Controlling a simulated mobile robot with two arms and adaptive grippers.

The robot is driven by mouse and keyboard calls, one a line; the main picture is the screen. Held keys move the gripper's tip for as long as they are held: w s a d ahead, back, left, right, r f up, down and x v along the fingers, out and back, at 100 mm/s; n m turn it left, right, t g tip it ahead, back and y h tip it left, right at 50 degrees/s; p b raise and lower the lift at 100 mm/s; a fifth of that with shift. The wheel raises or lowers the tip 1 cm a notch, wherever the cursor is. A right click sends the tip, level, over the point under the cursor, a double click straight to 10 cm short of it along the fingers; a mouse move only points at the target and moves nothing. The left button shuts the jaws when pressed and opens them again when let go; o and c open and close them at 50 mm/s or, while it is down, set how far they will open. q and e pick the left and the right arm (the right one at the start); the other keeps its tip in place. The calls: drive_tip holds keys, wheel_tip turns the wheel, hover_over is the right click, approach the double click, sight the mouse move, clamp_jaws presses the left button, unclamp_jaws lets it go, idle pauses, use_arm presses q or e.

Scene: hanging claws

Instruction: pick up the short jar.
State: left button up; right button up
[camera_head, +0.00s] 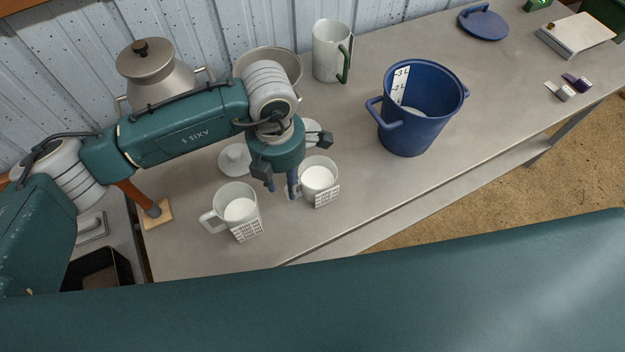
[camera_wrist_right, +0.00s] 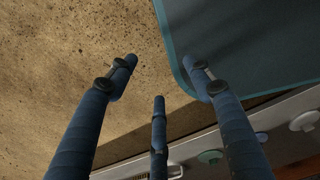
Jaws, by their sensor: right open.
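Two squat white mug-like jars with printed labels stand on the grey table: the left jar (camera_head: 238,207) and the right jar (camera_head: 319,176). Both show white inside. I cannot tell which one is the short jar. My left gripper (camera_head: 288,180) comes down from above between them, close to the right jar's handle side. Its fingers are spread and nothing is visibly gripped; contact with the handle is unclear. My right gripper (camera_wrist_right: 162,78) has three blue fingers spread apart, empty, with floor beyond them. It does not show in the head view.
White lids, including one lid (camera_head: 234,160), lie by the left gripper. A tall white jug (camera_head: 331,52) with a green handle and a metal lidded pot (camera_head: 155,78) stand behind. A blue bucket (camera_head: 410,130) stands to the right. Table beyond it is fairly clear up to a blue lid (camera_head: 483,24).

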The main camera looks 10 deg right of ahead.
use_arm(q)
drive_tip(key=f, duration=0.2)
drive_tip(key=f+p, duration=0.1)
drive_tip(key=shift+s+d+f, duration=0.15)
drive_tip(key=shift+d+f, duration=0.1)
drive_tip(key=shift+f, duration=0.4)
use_arm(e)
drive_tip(key=w+r, duration=0.1)
drive_tip(key=w, duration=0.1)
drive_tip(key=shift+w+r, duration=0.35)
drive_tip(key=shift+w, duration=0.05)
use_arm(q)
drive_tip(key=shift+c, duration=0.5)
clamp_jaws()
use_arm(e)
drive_tip(key=shift+s+d, duration=0.15)
drive_tip(key=shift+s, duration=0.35)
use_arm(q)
drive_tip(key=shift+r, duration=0.2)
wheel_tip(320, 180, up, 20)
drive_tip(key=b, duration=0.3)
drive_tip(key=shift+f, duration=0.2)
use_arm(e)
drive_tip(key=shift+w+f, duration=0.15)
drive_tip(key=shift+f, duration=1.55)
